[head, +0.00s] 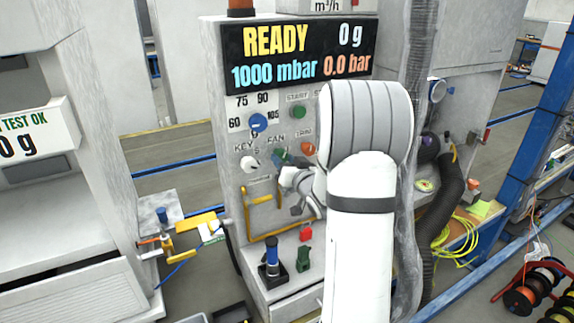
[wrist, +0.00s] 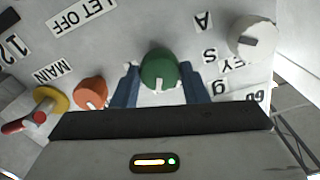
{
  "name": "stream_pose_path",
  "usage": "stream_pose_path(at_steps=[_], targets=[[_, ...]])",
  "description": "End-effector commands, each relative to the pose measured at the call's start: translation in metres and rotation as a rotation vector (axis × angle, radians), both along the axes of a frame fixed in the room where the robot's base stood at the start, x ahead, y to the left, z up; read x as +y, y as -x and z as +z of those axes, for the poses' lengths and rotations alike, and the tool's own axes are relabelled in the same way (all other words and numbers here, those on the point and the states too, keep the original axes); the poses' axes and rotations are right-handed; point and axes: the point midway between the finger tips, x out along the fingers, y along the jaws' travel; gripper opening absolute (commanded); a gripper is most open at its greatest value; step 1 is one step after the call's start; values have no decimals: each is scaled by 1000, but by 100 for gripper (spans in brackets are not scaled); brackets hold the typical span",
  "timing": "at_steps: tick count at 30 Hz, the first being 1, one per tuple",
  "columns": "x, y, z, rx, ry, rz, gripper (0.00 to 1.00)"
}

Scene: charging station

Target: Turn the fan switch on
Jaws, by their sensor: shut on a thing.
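The fan switch is a round green knob (wrist: 158,68) on the grey panel, in the middle of the wrist view. A white pointer mark on it points down toward my gripper in that view. The blue fingers of my gripper (wrist: 159,84) stand on either side of the knob and are shut on it. In the head view, my gripper (head: 286,160) reaches the panel just below the FAN label (head: 276,139). There the green knob (head: 280,154) is mostly hidden by the fingers.
A white key knob (head: 250,162), a blue dial (head: 257,122) and an orange TRIM knob (head: 308,148) sit close around. A yellow tube handle (head: 248,210) is below. The wrist view shows a red-handled yellow MAIN switch (wrist: 45,104). A display (head: 298,52) reads READY.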

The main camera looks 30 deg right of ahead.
Motion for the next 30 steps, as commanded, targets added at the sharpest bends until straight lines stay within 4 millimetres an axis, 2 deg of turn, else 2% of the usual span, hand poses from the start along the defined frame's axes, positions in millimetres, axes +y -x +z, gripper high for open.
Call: stream_pose_path(at_steps=[21,30], targets=[[0,0,0,23,-679,0,17],[0,0,0,31,-918,0,17]])
